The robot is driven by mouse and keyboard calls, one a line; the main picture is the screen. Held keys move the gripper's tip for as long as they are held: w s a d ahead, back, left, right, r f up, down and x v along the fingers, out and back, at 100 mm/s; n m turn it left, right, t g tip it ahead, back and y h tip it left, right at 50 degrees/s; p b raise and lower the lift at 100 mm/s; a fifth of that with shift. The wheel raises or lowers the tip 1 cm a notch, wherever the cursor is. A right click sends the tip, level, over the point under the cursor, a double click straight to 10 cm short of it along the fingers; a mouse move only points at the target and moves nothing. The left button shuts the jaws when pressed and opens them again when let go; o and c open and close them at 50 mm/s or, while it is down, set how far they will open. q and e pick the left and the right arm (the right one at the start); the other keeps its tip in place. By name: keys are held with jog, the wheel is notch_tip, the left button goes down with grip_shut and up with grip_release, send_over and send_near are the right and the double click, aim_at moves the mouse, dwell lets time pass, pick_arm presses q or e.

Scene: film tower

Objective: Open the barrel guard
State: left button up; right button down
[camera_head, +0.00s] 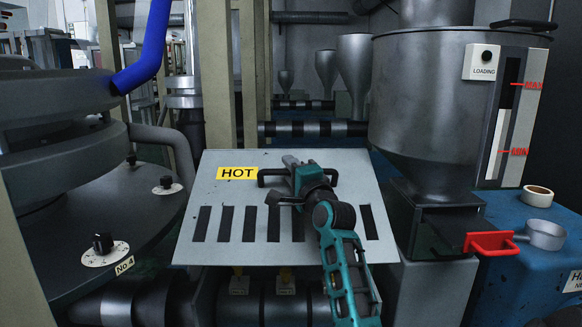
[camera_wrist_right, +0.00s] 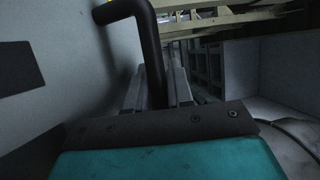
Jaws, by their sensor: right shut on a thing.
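The barrel guard (camera_head: 335,257) is a pale grey slotted plate with a yellow HOT label (camera_head: 237,173), in the middle of the head view. It stands tilted over the dark barrel (camera_head: 262,305), whose lower part shows beneath it. Its black bar handle (camera_head: 268,172) runs across the upper part of the plate. My right gripper (camera_head: 292,163) is at the handle. In the right wrist view the bent black handle (camera_wrist_right: 151,50) passes between the fingers of my right gripper (camera_wrist_right: 156,90), which is shut on it. My left gripper is not in view.
A metal hopper (camera_head: 420,105) stands to the right, with a red-handled slide (camera_head: 490,243) low on it. A tape roll (camera_head: 538,196) and a metal scoop (camera_head: 545,234) lie on the blue surface (camera_head: 520,275). A round machine with knobs (camera_head: 103,243) is at left.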

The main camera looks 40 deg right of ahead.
jog(key=c, duration=1.1)
grip_release()
jog(key=v, duration=1.3)
jog(key=shift+a+r, duration=0.1)
